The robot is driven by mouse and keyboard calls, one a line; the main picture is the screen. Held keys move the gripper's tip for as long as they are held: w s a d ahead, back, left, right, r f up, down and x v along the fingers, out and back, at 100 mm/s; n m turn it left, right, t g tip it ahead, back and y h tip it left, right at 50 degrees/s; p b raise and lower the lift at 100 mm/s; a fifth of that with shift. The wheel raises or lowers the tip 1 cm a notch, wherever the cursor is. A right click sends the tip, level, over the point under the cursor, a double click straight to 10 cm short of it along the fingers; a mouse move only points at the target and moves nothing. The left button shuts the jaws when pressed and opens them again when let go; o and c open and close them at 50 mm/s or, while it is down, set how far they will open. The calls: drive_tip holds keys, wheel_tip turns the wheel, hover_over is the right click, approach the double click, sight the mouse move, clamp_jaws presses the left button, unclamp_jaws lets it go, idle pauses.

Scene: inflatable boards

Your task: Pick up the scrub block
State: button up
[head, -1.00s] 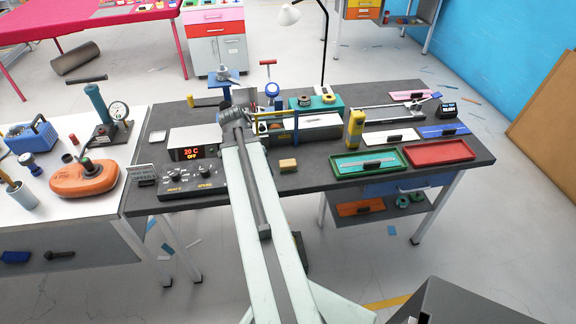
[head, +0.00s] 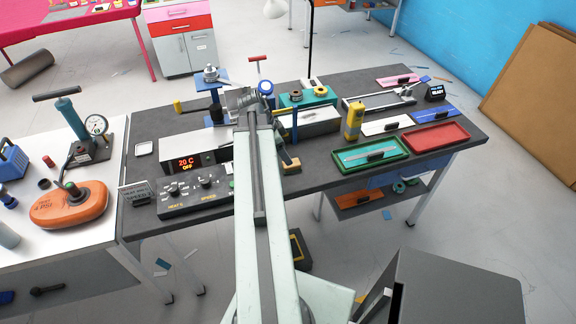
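The scrub block, seemingly the small tan-yellow block (head: 293,168), lies on the dark bench top just right of my arm, near the bench's front edge. My arm reaches forward over the bench. A dark part beside it, which looks like part of my gripper (head: 285,152), shows right at the block's upper left side. The arm hides most of the gripper, so I cannot tell if its fingers are open or whether they touch the block.
A control box with a red display (head: 186,163) stands left of my arm. A yellow bottle-like tool (head: 354,122), a green tray (head: 345,165) and a red tray (head: 437,147) are to the right. Bare bench lies between the block and the green tray.

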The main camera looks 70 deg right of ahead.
drive_tip(key=shift+d+f+b, duration=0.15)
drive_tip(key=shift+f+b, duration=0.4)
drive_tip(key=shift+f, duration=0.4)
drive_tip(key=b+x, duration=0.1)
drive_tip(key=x, duration=0.1)
drive_tip(key=b+x, duration=0.1)
drive_tip(key=b, duration=0.1)
drive_tip(key=b+x, duration=0.2)
drive_tip(key=shift+d+f, duration=0.3)
drive_tip(key=shift+d, duration=0.15)
drive_tip(key=shift+r, duration=0.2)
clamp_jaws()
